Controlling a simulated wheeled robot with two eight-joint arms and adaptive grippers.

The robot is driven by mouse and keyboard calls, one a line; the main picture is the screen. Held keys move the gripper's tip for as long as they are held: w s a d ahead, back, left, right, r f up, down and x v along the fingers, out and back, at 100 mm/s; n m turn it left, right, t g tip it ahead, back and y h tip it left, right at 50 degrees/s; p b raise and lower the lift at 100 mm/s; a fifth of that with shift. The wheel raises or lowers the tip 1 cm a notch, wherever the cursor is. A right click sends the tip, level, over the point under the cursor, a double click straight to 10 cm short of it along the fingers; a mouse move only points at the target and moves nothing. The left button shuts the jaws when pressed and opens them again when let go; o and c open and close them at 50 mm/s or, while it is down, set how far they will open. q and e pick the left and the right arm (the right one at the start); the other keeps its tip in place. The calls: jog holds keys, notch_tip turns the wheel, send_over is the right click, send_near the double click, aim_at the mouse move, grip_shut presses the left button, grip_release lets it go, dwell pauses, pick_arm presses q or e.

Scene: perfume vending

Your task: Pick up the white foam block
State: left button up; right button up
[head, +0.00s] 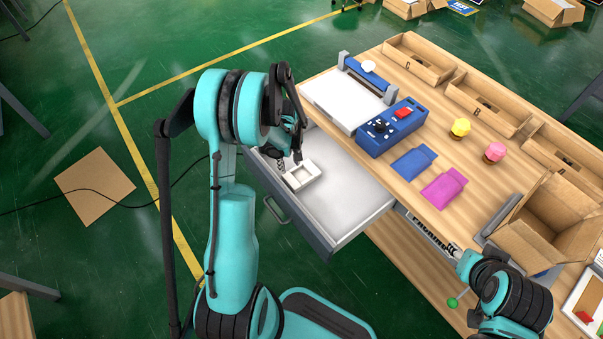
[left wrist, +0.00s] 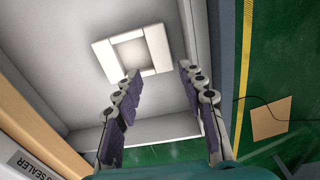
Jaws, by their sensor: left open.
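The white foam block (head: 302,175) is a square with a recess in its middle. It lies in the open drawer (head: 345,205), toward the drawer's left end. In the left wrist view the block (left wrist: 157,47) lies beyond the fingertips. My left gripper (head: 287,155) is above the drawer beside the block; its fingers are partly hidden by my arm. In the left wrist view the left gripper (left wrist: 158,72) is open and empty, its fingers apart with the block ahead, mostly left of centre. My right arm shows at the lower right; its gripper is too unclear to judge.
The drawer's walls surround the block closely on its outer side. Above stands a wooden table (head: 470,175) with a blue control box (head: 392,127), blue and magenta pouches, yellow and pink bottles and cardboard bins. An open cardboard box (head: 545,225) stands at the right.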

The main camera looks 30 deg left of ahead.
aim_at(291, 180)
pick_arm(q)
jog(key=shift+n, duration=0.3)
jog(key=f, duration=0.2)
jog(key=f+b, duration=0.1)
jog(key=f, duration=0.1)
jog(key=shift+s+a, duration=0.1)
jog(key=shift+a, duration=0.1)
jog(key=f+b, duration=0.1)
jog(key=f, duration=0.2)
jog(key=f+b, duration=0.1)
jog(key=f, duration=0.1)
jog(key=shift+d+f+b, duration=0.1)
jog(key=shift+d+b, duration=0.2)
jog(key=shift+d, duration=0.1)
jog(key=shift+c, duration=0.7)
jog(key=c, duration=0.4)
